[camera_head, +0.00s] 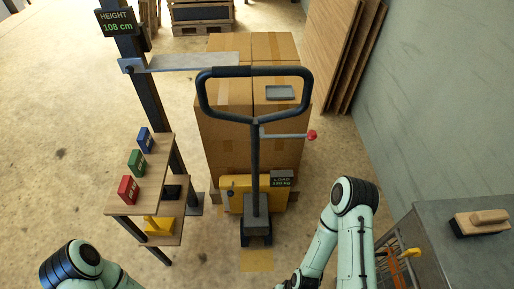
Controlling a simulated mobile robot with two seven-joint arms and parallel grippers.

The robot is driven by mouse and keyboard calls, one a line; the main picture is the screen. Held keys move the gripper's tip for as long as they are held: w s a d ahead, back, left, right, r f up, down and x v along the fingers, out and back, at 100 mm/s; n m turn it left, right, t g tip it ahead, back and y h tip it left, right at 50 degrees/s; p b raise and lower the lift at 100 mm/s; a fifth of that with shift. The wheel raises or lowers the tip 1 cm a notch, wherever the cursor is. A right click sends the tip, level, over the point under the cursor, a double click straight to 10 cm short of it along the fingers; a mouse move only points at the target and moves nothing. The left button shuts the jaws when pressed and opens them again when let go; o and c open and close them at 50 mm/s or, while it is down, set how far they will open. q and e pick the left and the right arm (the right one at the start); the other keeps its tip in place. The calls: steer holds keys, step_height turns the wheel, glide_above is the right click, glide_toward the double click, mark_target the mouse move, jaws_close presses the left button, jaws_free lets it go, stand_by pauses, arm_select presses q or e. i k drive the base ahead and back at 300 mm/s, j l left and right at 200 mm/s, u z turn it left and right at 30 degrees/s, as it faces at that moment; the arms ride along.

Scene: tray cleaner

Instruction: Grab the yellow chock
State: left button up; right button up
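A yellow chock (158,225) sits on the lower shelf of the small wooden stand (126,224) at left. The shelf above partly overhangs it. My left arm shows only at the bottom left edge, and its gripper is out of view. My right arm comes up at the bottom right and bends back down, and its gripper is also out of the frame. Neither arm is near the chock.
Red (128,189), green (137,162) and blue (145,139) blocks stand on the stand's upper shelf. A pallet jack (255,150) with stacked cartons (225,133) stands in the centre. A grey cabinet (450,245) with a brush (481,222) is at right.

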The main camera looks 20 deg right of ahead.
mark_target(162, 226)
steer(key=i+j+u, duration=0.25)
steer(key=j, duration=0.2)
steer(key=i+j+u, duration=0.2)
steer(key=j, duration=0.25)
steer(key=i+j+u, duration=0.25)
steer(key=j, duration=0.15)
steer(key=k, duration=0.1)
